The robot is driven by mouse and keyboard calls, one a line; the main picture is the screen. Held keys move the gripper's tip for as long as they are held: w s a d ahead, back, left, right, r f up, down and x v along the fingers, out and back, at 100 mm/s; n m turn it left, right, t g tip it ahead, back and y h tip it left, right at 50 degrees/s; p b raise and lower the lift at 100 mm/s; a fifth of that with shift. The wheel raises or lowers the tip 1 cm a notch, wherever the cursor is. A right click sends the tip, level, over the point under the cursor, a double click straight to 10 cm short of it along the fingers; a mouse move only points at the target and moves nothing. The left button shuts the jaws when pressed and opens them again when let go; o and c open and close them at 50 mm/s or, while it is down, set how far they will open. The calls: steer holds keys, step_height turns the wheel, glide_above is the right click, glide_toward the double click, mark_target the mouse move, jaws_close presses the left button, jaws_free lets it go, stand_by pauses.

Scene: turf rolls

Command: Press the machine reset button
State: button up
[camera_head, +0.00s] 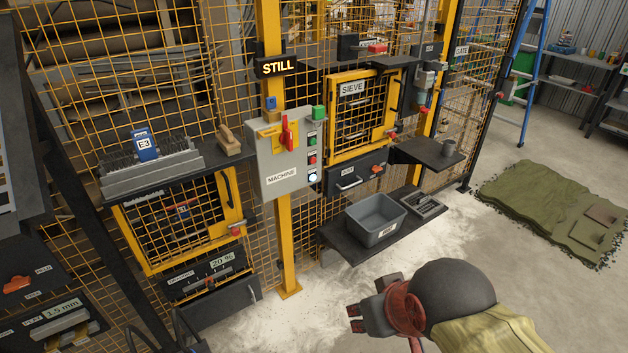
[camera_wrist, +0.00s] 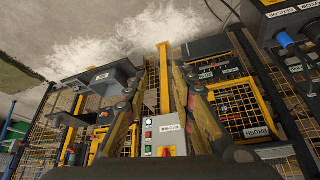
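The grey machine control box (camera_head: 283,155), labelled MACHINE, hangs on a yellow post. Its right side column has small green and red buttons and a white, lit-looking round button (camera_head: 312,178) at the bottom; I cannot read which is the reset. A red lever (camera_head: 287,133) on a yellow plate is on its front. The box shows upside down in the wrist view (camera_wrist: 170,133), between my fingers, with the white button (camera_wrist: 149,122) uncovered. My gripper (camera_head: 355,318) is in front of and below the box, well apart from it. Its fingers (camera_wrist: 161,75) are spread and empty.
A shelf (camera_head: 345,245) with a grey bin (camera_head: 376,220) stands right of the post. Yellow mesh fencing stands behind. A yellow-framed door (camera_head: 180,222) is at left. Pale dusty floor before the post is open.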

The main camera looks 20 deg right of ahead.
jaws_close()
stand_by(1.4)
